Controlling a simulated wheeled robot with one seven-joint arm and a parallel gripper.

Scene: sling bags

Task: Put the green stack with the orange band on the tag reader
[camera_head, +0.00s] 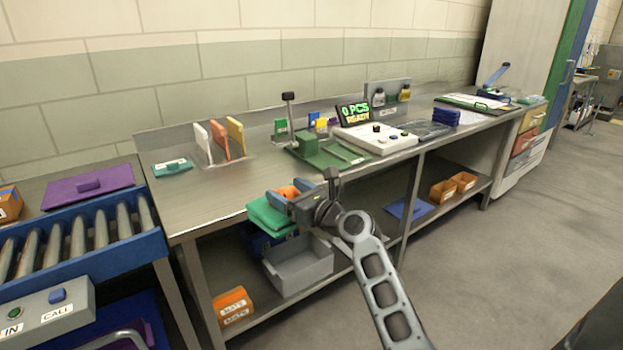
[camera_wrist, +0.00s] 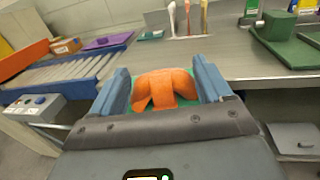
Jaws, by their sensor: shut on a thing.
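The green stack (camera_head: 266,214) with its orange band (camera_head: 287,191) is in my gripper (camera_head: 283,197), in front of the steel bench's front edge at the left. In the wrist view the orange band (camera_wrist: 166,84) fills the space between the two blue-grey fingers, with a little green showing beneath. My gripper is shut on this bundle. What looks like the tag reader, a pale flat pad (camera_head: 375,139), lies on the bench to the right and farther back. A black display (camera_head: 353,113) behind it reads "0 PCS READY". The pad's top looks free of stacks.
A dark green fixture (camera_head: 325,154) with an upright post stands left of the pad. Upright dividers (camera_head: 228,140) and a teal piece (camera_head: 172,166) are at the bench's left. A dark blue stack (camera_head: 446,117) sits right of the pad. A grey bin (camera_head: 298,268) is below.

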